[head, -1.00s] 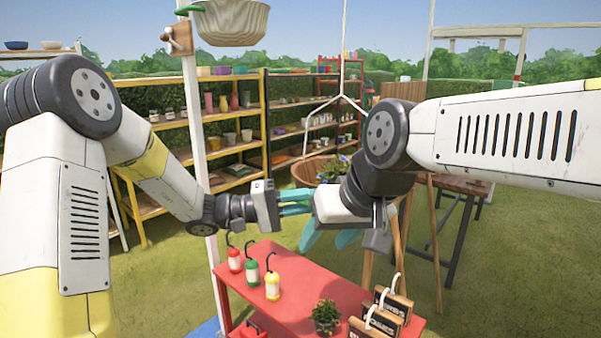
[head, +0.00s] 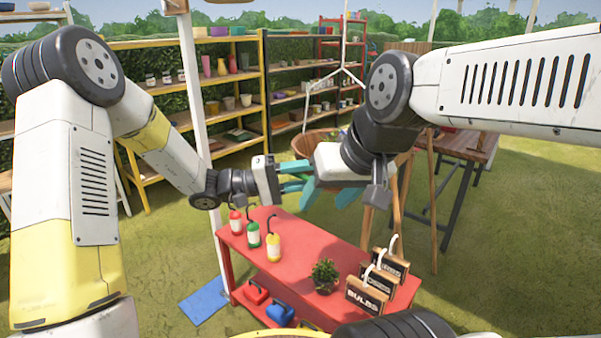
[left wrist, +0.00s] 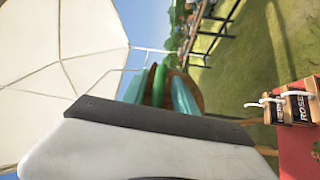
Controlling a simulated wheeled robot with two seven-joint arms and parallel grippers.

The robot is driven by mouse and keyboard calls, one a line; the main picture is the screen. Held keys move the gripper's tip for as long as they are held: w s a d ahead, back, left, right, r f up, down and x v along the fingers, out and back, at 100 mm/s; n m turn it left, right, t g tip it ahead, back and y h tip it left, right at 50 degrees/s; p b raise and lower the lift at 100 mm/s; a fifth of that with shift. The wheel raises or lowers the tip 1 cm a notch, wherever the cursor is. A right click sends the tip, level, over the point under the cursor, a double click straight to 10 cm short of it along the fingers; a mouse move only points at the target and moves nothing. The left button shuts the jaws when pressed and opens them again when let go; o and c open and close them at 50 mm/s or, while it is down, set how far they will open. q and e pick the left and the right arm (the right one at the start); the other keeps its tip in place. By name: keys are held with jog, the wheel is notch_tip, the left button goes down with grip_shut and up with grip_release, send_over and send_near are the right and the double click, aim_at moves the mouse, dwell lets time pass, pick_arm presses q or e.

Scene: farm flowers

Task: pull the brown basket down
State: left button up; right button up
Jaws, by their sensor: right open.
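The brown basket (head: 308,143) hangs from white wires behind my grippers in the head view. Its lower right part is hidden by my right gripper. A brown curved edge, which looks like the basket (left wrist: 197,88), shows behind teal fingers in the left wrist view.
A red table (head: 300,253) below my grippers holds several coloured bottles, a small potted plant (head: 324,274) and labelled boxes (head: 378,284). Yellow shelves (head: 160,87) stand behind, left of the basket. A white post (head: 200,110) rises at left. Open grass lies right.

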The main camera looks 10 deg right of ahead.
pick_arm(q)
jog(key=w+a+f, duration=0.1)
jog(key=a, duration=0.6)
jog(key=shift+a, duration=0.35)
jog(key=s+a+y, duration=0.7)
jog(key=s+y, duration=0.3)
jog(key=s, duration=0.3)
jog(key=s+a+r+n+t+y, duration=0.1)
jog(key=a+r+t+y, duration=0.1)
jog(key=a, duration=0.5)
jog(key=s+a+r+n+t+y, duration=0.1)
jog(key=s+a+r+t+y, duration=0.1)
jog(key=a+t+y, duration=0.3)
jog(key=a+t, duration=0.1)
jog(key=a, duration=0.2)
jog(key=shift+r+t, duration=0.25)
jog(key=shift+t, duration=0.05)
